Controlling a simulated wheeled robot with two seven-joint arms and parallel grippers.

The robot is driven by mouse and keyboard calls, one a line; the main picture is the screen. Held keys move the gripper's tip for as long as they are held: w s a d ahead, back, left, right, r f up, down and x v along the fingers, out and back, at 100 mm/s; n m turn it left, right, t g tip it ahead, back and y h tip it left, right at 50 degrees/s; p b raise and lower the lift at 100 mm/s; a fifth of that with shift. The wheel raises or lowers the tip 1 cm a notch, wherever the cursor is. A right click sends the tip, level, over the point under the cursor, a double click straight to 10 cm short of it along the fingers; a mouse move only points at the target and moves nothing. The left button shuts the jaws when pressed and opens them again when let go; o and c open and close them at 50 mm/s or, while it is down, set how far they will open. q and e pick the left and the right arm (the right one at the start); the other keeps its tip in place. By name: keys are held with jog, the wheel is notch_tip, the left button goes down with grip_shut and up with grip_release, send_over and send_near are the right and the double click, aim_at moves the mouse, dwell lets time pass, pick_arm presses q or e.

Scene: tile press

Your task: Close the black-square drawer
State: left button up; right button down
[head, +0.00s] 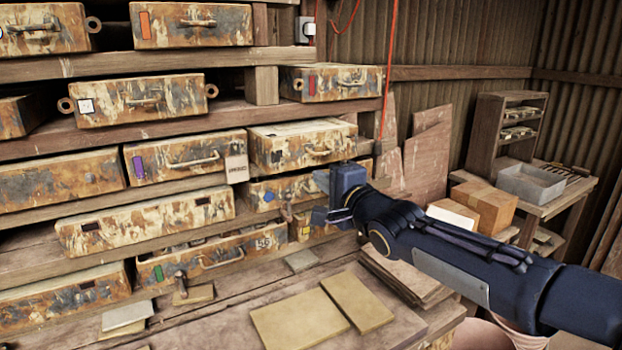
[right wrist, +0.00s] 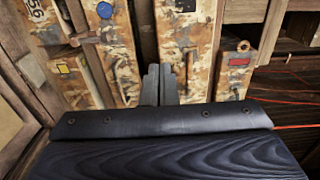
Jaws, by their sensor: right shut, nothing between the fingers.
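The black-square drawer (head: 296,158) is in the right column of the rack, with a dark square on the left of its rusty, paint-flaked front. My right gripper (head: 320,181) is shut and empty, just below and in front of this drawer's right end. Its grey fingertips (right wrist: 160,76) point at the drawer fronts; I cannot tell whether they touch. My left gripper is not in view.
The blue-marked drawer (head: 290,190) sits just below, and the red-marked drawer (head: 330,83) above. Flat tiles (head: 300,320) lie on the bench. Cardboard boxes (head: 485,205) stand at right.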

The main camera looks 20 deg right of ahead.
aim_at(304, 167)
jog(key=w, duration=0.4)
jog(key=shift+w+a, duration=0.3)
jog(key=shift+w, duration=0.1)
jog(key=w, duration=0.5)
jog(key=w+a, duration=0.1)
jog(key=w, duration=0.1)
jog(key=shift+w, duration=0.2)
jog(key=shift+r, duration=0.2)
